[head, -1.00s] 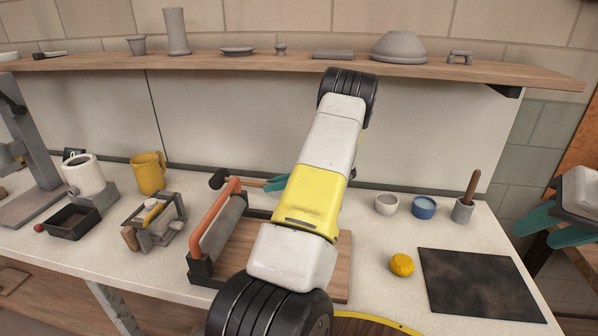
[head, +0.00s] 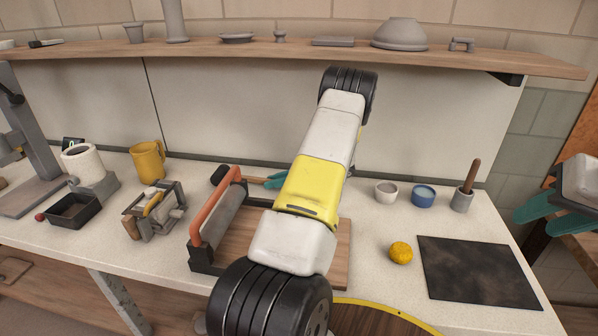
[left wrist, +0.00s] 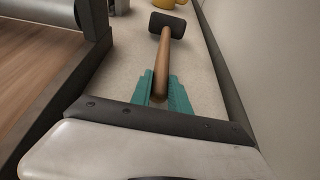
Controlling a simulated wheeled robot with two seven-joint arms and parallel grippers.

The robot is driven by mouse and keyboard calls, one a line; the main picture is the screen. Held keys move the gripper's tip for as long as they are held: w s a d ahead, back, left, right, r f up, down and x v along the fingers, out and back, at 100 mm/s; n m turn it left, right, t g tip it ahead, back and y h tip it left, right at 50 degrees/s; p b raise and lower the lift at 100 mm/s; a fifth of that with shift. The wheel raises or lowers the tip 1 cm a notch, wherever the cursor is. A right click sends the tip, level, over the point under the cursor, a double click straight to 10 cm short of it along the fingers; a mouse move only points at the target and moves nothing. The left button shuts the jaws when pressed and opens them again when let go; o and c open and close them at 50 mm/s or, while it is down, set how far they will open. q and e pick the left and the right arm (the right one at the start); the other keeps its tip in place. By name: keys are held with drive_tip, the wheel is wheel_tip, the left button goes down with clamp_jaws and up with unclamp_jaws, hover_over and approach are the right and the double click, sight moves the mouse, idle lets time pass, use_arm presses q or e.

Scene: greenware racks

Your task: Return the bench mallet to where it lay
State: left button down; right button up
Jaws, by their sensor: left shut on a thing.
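The bench mallet has a dark head and a wooden handle. In the left wrist view its handle (left wrist: 163,62) runs away from me to the head (left wrist: 167,24). My left gripper (left wrist: 162,92) is shut on the near end of the handle with its teal fingers. In the head view the mallet's head (head: 219,175) shows just behind the slab roller, and my left gripper (head: 274,181) is partly hidden by my own arm. I cannot tell whether the mallet touches the bench. My right gripper (head: 552,215) is open and empty at the right edge.
The slab roller (head: 206,262) with its orange handle stands in front of the mallet. A yellow mug (head: 147,162) stands to its left, and the back wall panel (head: 230,110) is close behind. Cups (head: 424,196), a yellow sponge (head: 400,253) and a dark mat (head: 478,272) lie right.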

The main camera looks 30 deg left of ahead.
use_arm(q)
drive_tip(key=shift+f, duration=0.4)
drive_tip(key=c, duration=1.2)
unclamp_jaws()
drive_tip(key=shift+o, duration=0.2)
drive_tip(key=shift+f, duration=0.1)
drive_tip(key=shift+d, duration=0.15)
drive_tip(key=shift+v, duration=2.9)
drive_tip(key=s+d+r+n+t+h, duration=1)
drive_tip(key=s+d+r+n+h, duration=0.3)
drive_tip(key=s+d+r, duration=1.2)
drive_tip(key=d+r+h, duration=0.2)
drive_tip(key=d+r, duration=0.1)
drive_tip(key=shift+s+n, duration=0.25)
drive_tip(key=shift+n, duration=0.15)
